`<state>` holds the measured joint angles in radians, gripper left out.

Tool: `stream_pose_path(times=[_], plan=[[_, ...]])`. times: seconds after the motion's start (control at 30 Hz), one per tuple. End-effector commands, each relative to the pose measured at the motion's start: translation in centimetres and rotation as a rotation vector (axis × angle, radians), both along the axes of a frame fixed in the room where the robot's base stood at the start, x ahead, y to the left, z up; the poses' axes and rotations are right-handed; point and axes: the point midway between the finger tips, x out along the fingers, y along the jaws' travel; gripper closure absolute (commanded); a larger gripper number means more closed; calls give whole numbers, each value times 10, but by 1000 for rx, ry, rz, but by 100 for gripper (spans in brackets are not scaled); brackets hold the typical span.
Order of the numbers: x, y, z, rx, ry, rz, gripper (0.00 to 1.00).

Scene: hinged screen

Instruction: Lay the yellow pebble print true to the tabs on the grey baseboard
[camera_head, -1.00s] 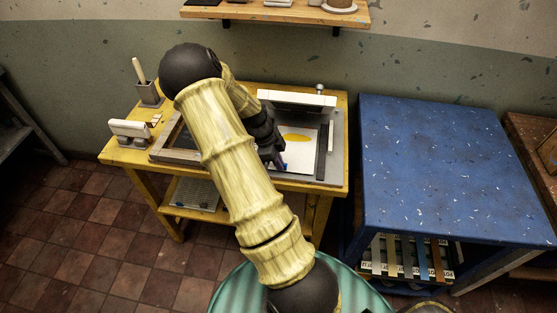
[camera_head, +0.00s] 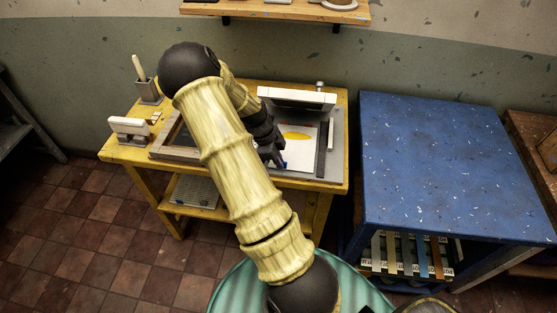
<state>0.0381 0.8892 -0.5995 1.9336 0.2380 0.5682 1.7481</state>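The yellow pebble print (camera_head: 305,152) is a white sheet with a yellow oval on it. It lies on the grey baseboard (camera_head: 338,165) on the yellow table, under the raised white hinge bar. My gripper (camera_head: 281,164) is at the sheet's left front part, with a small blue spot beside its fingertips that may be a tab. My arm crosses in front and hides the sheet's left side. The fingers are too small and dark to tell whether they are open, shut or holding the sheet's edge.
A framed screen (camera_head: 178,142) lies left of the sheet, partly behind my arm. A white block-like tool (camera_head: 130,130) and a grey pot (camera_head: 149,92) with a handle stand at the table's left. A blue table (camera_head: 450,165) on the right has a clear top. A shelf (camera_head: 280,12) hangs above.

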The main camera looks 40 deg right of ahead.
Motion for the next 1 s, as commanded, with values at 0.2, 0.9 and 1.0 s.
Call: stream_pose_path(times=[0.2, 0.9, 1.0], plan=[[2, 0, 0, 0, 0, 0, 100], [7, -1, -2, 0, 0, 0, 100], [7, -1, -2, 0, 0, 0, 84]])
